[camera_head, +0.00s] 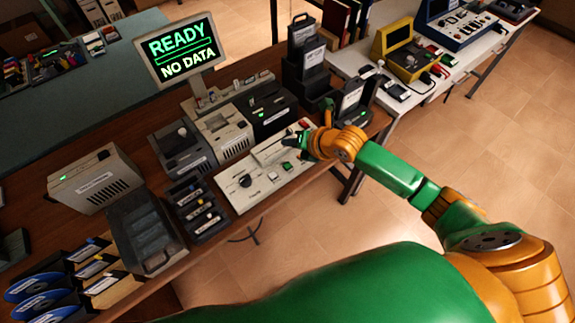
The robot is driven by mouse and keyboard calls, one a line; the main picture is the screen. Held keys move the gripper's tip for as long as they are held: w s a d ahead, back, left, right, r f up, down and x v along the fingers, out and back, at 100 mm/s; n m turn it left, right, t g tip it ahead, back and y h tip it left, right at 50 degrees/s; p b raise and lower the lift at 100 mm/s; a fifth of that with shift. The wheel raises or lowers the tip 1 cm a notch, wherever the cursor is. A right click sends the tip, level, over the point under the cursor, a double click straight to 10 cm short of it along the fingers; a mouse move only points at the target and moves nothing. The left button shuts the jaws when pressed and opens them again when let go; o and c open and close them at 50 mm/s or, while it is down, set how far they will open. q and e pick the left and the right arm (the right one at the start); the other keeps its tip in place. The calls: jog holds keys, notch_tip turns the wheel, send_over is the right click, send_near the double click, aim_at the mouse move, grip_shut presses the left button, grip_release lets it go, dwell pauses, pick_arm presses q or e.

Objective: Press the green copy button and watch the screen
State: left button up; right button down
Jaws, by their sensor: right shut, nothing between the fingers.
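The screen (180,48) stands at the back of the brown desk and reads "READY" in green over "NO DATA". A white control panel (242,196) lies near the desk's front edge, with a black knob and small buttons on it. A small green button (287,166) shows on its right part; its label is too small to read. My right gripper (291,141) is shut and empty, over the right end of the panel. I cannot tell whether its tips touch the panel, and the arm hides part of it. My left gripper is not in view.
Grey and black drive units (222,130) stand behind the panel. A beige box (97,180) and a dark tray (146,232) are on the left. Black file holders (305,78) stand behind my right gripper. A white table (440,84) with yellow and blue devices is at the right.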

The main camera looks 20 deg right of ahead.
aim_at(288, 166)
jog(key=shift+a+r, duration=0.15)
jog(key=shift+r, duration=0.05)
notch_tip(288, 166, down, 9)
jog(key=b, duration=0.8)
jog(key=shift+r, duration=0.2)
jog(key=shift+f, duration=0.15)
dwell(1.4)
jog(key=shift+f+b, duration=0.45)
